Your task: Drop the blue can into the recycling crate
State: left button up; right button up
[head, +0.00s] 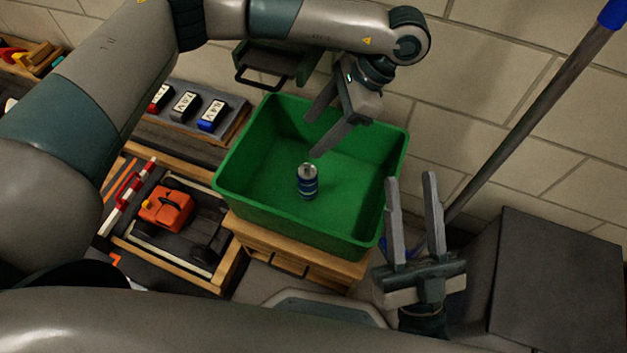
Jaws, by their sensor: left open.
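The blue can (308,187), blue with a silver top, stands on the floor of the green recycling crate (239,158), near its middle. It looks upright and nothing is holding it. My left gripper (312,138) reaches in over the crate from the back. Its two fingers are spread apart and empty, above and behind the can, not touching it. My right gripper (410,178) is just right of the crate, fingers pointing up the picture, apart with nothing between them.
The crate sits on a wooden stand (295,255). A blue-ended pole (540,105) leans at the right, near a dark grey box (565,290). A brick wall is behind.

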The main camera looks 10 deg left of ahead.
pick_arm(q)
jog(key=v, duration=0.2)
jog(key=shift+d+r, duration=0.15)
jog(key=shift+r, duration=0.15)
jog(key=shift+f, duration=0.1)
dwell(0.7)
